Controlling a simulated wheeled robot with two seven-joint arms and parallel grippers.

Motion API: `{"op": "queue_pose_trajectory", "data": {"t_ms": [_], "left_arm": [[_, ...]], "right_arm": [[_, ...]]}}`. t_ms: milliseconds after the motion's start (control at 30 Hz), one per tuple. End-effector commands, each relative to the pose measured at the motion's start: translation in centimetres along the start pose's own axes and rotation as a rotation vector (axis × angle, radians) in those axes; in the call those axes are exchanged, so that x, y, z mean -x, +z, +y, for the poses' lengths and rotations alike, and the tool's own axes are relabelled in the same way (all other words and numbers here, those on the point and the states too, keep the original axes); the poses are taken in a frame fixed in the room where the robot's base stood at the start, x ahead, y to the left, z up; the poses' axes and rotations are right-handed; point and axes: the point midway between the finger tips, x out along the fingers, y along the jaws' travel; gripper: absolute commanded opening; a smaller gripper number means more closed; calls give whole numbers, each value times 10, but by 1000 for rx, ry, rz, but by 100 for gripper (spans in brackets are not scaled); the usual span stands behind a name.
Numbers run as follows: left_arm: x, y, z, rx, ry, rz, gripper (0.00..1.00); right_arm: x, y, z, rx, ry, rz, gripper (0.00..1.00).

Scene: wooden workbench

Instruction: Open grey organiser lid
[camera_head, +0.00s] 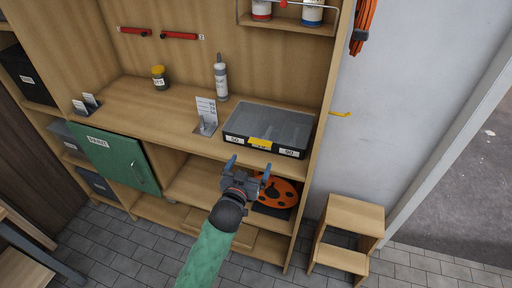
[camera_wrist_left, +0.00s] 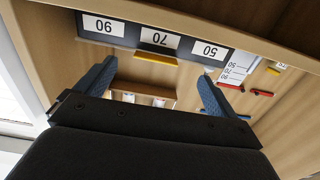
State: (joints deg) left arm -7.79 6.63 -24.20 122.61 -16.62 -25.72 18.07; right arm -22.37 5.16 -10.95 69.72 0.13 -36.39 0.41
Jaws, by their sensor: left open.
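The grey organiser (camera_head: 287,125) lies on the workbench top near its right end. Its see-through grey lid looks shut. A yellow latch (camera_head: 260,142) sits at the middle of its dark front edge, between white number labels. In the left wrist view, the organiser's front (camera_wrist_left: 125,32) shows at the top with labels 90, 70 and 50, and the yellow latch (camera_wrist_left: 155,58) lies between my fingers in the picture. My left gripper (camera_head: 249,167) is open and empty, just in front of and below the bench edge, apart from the latch. My right gripper is in neither view.
A label stand (camera_head: 207,115) and a grey bottle (camera_head: 221,80) stand left of the organiser; a yellow-brown jar (camera_head: 159,77) is farther left. A green cabinet door (camera_head: 115,160) is below. An orange reel (camera_head: 277,190) sits on the shelf under my gripper. A wooden step stool (camera_head: 350,217) stands right.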

Motion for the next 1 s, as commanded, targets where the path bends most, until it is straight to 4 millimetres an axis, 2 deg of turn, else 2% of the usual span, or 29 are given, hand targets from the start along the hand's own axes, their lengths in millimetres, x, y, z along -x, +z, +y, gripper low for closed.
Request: {"op": "queue_pose_trajectory", "data": {"t_ms": [67, 167, 367, 700, 1000], "left_arm": [[-1, -12, 2, 0, 5, 24, 95], [-5, -17, 3, 0, 7, 33, 95], [-25, -19, 3, -1, 6, 31, 95], [-68, -19, 3, 0, 5, 29, 95], [-78, -16, 3, 0, 5, 28, 95]], "right_arm": [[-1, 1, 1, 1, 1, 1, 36], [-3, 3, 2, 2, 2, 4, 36], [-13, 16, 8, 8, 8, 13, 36], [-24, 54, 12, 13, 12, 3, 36], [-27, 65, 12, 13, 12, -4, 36]]}}
